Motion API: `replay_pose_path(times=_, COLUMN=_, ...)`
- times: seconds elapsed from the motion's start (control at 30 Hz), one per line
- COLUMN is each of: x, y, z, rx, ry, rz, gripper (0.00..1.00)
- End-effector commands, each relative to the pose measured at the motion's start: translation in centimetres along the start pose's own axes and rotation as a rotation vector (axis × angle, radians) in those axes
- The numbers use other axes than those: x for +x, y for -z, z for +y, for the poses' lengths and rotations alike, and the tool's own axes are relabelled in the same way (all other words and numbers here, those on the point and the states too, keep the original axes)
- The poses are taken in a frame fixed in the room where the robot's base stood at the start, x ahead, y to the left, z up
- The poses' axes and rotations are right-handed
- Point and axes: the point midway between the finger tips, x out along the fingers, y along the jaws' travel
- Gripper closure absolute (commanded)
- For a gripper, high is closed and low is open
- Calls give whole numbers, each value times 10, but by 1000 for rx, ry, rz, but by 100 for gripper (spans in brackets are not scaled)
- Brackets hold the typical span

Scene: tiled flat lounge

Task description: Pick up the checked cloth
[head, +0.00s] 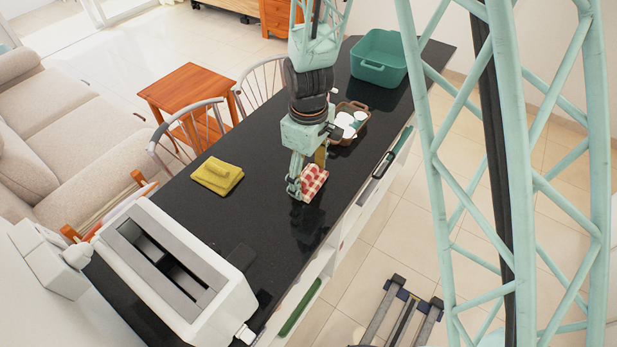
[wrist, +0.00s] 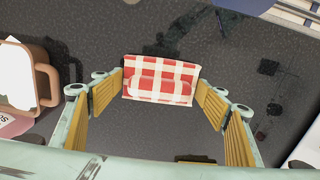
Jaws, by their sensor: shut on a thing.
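The red-and-white checked cloth (head: 313,181) is folded, with a raised roll across its middle. In the wrist view the cloth (wrist: 160,72) lies between the two yellow-padded fingers of my gripper (wrist: 161,84), which touch its left and right edges. My gripper (head: 298,190) is shut on the cloth, low over the black counter (head: 262,205). I cannot tell whether the cloth still touches the counter.
A yellow folded cloth (head: 217,175) lies to the left. A white toaster (head: 170,268) stands at the near end. A brown basket with white items (head: 359,107) and a teal tub (head: 379,74) stand farther back. The counter between toaster and gripper is mostly clear.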

Motion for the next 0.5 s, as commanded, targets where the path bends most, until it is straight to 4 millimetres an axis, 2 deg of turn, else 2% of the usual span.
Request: replay_pose_path(times=0.5, x=-31, y=-1, z=-1, rx=0, ry=0, rz=0, gripper=43)
